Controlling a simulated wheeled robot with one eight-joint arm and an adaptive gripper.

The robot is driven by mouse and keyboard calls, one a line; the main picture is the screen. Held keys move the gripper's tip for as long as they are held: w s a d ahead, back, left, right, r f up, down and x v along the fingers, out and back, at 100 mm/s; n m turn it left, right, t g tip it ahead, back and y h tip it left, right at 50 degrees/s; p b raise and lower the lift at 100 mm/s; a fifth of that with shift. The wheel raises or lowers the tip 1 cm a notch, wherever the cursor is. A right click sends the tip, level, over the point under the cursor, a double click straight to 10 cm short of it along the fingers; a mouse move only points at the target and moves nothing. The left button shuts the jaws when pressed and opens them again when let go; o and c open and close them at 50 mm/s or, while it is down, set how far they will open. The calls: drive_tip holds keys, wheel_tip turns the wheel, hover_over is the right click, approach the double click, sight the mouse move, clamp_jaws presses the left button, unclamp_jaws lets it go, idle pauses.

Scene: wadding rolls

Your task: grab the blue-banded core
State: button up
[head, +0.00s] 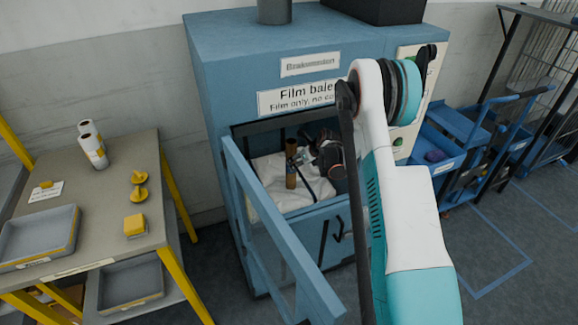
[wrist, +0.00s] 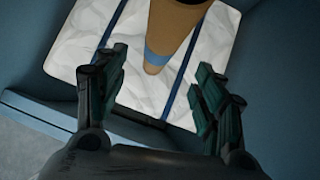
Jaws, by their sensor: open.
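The blue-banded core is a brown cardboard tube. In the head view the core (head: 291,164) stands upright inside the blue film baler, on white wadding. In the wrist view the core (wrist: 174,38) shows with a blue band around its lower end, just ahead of and between the open fingers. My gripper (head: 312,158) reaches into the baler's opening, to the right of the core. In the wrist view my gripper (wrist: 158,88) is open, with a finger on each side and nothing between the pads touching them.
The blue baler (head: 222,75) has a frame-like door (head: 262,215) swung open at the front left. White wadding (head: 268,178) with dark blue straps lies inside. A table (head: 95,205) with white rolls, yellow items and a grey tray stands left. Blue carts (head: 455,135) stand right.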

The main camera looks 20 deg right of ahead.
drive_tip(key=w, duration=0.3)
drive_tip(key=w+a+b, duration=0.1)
drive_tip(key=w, duration=0.2)
drive_tip(key=w+b, duration=0.1)
drive_tip(key=w, duration=0.2)
drive_tip(key=shift+a+f, duration=0.35)
drive_tip(key=shift+a, duration=0.05)
drive_tip(key=shift+w+f, duration=0.15)
drive_tip(key=shift+f, duration=0.05)
drive_tip(key=shift+r, duration=0.1)
clamp_jaws()
